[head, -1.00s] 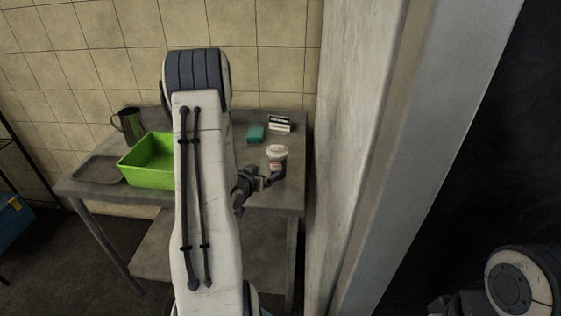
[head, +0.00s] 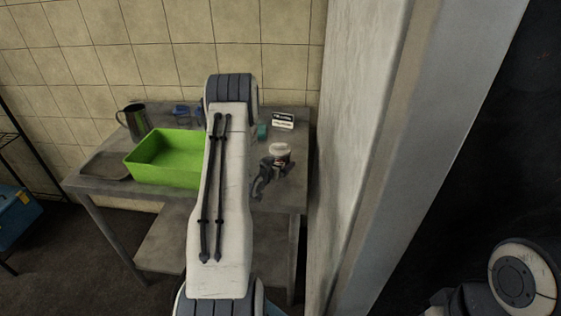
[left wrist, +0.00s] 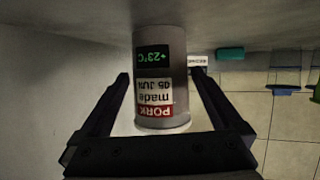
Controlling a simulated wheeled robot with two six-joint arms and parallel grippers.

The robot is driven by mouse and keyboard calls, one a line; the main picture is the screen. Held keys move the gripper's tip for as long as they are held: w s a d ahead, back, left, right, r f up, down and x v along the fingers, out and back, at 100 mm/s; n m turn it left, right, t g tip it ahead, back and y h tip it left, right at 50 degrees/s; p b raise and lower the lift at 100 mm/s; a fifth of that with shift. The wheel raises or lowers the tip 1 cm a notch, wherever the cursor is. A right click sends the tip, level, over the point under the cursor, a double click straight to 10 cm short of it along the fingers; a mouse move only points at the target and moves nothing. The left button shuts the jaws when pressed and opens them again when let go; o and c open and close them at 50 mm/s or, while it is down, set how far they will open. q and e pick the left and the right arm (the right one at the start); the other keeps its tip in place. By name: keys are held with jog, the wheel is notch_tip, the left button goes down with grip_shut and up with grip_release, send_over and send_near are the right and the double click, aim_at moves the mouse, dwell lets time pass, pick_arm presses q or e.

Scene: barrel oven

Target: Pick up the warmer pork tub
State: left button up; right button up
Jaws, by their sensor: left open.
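A white tub (head: 280,150) stands near the right end of the metal table. In the left wrist view the tub (left wrist: 160,80) appears upside down, with a red PORK label, "made 05 JUN" and a green +23°C readout. My left gripper (head: 273,166) is at the tub's near side. In the left wrist view its open fingers (left wrist: 160,76) lie on either side of the tub, with a visible gap at the left; contact at the right is unclear. No second pork tub shows. My right gripper is not visible.
A green bin (head: 165,158), a grey tray (head: 105,166) and a metal jug (head: 133,120) stand on the table's left half. A small sign (head: 283,119) and a teal block (head: 262,131) are behind the tub. A wall (head: 350,150) rises close at the right.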

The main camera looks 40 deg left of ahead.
pick_arm(q)
grip_shut()
jog(key=shift+r, duration=0.1)
